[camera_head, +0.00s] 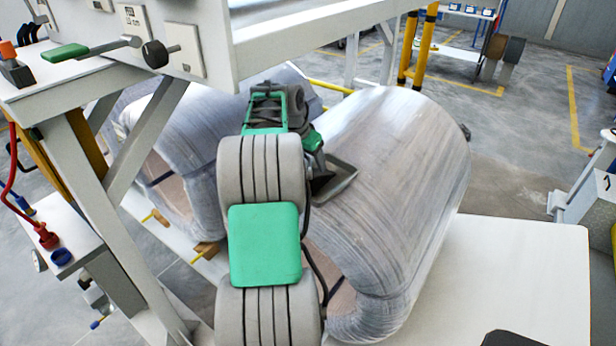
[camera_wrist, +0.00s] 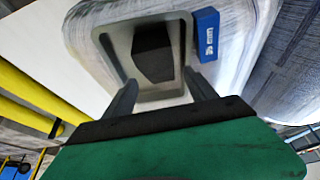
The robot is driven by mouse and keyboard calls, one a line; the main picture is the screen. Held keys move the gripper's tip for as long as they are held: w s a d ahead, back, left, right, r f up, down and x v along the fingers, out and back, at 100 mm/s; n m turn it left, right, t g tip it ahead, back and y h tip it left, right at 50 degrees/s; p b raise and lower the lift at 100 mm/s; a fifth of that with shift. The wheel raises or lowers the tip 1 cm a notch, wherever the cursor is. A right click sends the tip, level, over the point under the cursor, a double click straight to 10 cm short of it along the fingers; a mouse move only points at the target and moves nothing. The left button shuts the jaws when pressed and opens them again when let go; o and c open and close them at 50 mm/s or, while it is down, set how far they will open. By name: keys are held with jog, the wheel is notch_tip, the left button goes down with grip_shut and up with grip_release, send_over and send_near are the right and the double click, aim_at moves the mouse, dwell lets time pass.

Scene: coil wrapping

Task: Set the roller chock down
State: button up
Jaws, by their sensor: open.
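The roller chock looks to be a black wedge-like block (camera_wrist: 153,54). In the wrist view it lies inside a pale grey tray with a raised rim (camera_wrist: 118,42). My gripper (camera_wrist: 160,80) is open. Its dark fingers reach over the tray's near rim, one towards each side of the block, with the block between and beyond the tips. Contact cannot be made out. In the head view my arm hides part of this area.
A large wrapped coil (camera_head: 405,150) stands right of my arm and another (camera_head: 165,115) left of it. A white machine frame (camera_head: 290,28) overhangs at the upper left. A bare white surface (camera_head: 520,280) lies at lower right.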

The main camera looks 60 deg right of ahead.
aim_at(314, 172)
jog(key=x, duration=0.2)
jog(key=p+x, duration=0.1)
jog(key=x, duration=0.3)
jog(key=shift+s+a+f, duration=0.1)
jog(key=shift+a+f, duration=0.05)
jog(key=shift+a, duration=0.1)
grip_shut()
